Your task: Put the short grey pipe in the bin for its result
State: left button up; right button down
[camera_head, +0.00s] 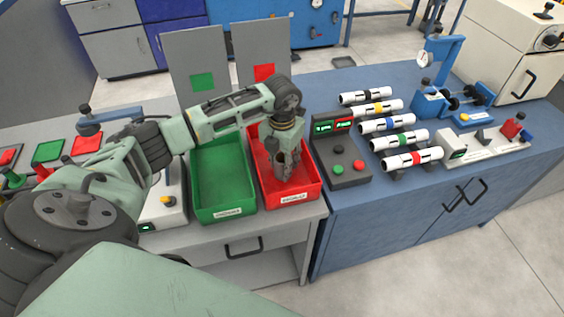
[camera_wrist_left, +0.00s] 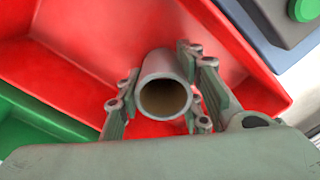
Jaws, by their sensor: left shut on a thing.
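The short grey pipe (camera_wrist_left: 163,68) shows in the left wrist view with its round open end toward the camera. My left gripper (camera_wrist_left: 160,106) is shut on it, with fingers on both sides. In the head view, my left gripper (camera_head: 285,166) points down into the red bin (camera_head: 308,192). The red bin also fills much of the left wrist view (camera_wrist_left: 85,55). Whether the pipe's lower end touches the bin floor cannot be told. The green bin (camera_head: 222,190) stands directly left of the red one and looks empty. My right gripper is not in view.
A dark control box (camera_head: 345,178) with green and red displays and buttons stands right of the red bin. Several white pipes with coloured bands (camera_head: 412,161) lie on a rack farther right. Grey panels with green (camera_head: 193,55) and red (camera_head: 262,45) squares stand behind the bins.

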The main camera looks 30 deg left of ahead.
pick_arm(q)
jog(key=shift+f, duration=0.1)
jog(key=o, duration=1.4)
jog(key=shift+c, duration=0.2)
notch_tip(320, 180, up, 12)
